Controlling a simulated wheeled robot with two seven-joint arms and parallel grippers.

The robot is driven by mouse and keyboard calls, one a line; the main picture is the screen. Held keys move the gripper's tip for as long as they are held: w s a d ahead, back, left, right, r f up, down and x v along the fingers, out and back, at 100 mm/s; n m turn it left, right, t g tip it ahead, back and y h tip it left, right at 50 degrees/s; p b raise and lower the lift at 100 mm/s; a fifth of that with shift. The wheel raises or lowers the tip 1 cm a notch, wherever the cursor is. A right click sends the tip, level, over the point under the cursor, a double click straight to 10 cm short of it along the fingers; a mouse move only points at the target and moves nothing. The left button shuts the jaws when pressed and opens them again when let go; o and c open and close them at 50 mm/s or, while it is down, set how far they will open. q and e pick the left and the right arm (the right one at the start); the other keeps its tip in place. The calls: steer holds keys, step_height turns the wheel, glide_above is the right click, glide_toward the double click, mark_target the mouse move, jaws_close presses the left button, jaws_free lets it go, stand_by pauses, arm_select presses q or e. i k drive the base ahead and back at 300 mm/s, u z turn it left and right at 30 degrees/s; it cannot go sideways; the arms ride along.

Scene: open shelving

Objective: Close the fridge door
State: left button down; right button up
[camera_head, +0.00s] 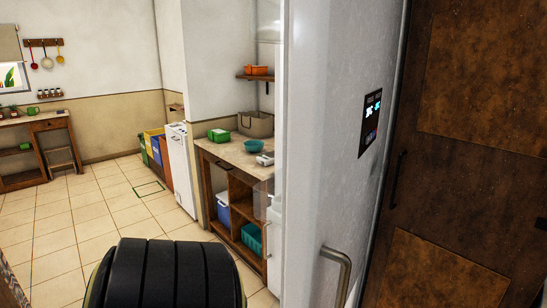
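The fridge door (325,140) is a tall pale grey-white panel that fills the middle right of the head view, close to me. Its outer face carries a dark display panel (370,120) and a metal bar handle (340,268) low down. Clear bins show along its left edge, on the inner side, so the door stands open. The fridge body cannot be made out. Neither of my grippers is in view. A black ribbed part at the bottom is mine.
A dark brown wooden door (470,150) with a black handle stands right of the fridge door. A wooden counter (228,152) with bowls and a basket (256,124) is behind it to the left.

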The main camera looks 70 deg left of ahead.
mark_target(340, 56)
steer(key=u, duration=1.7)
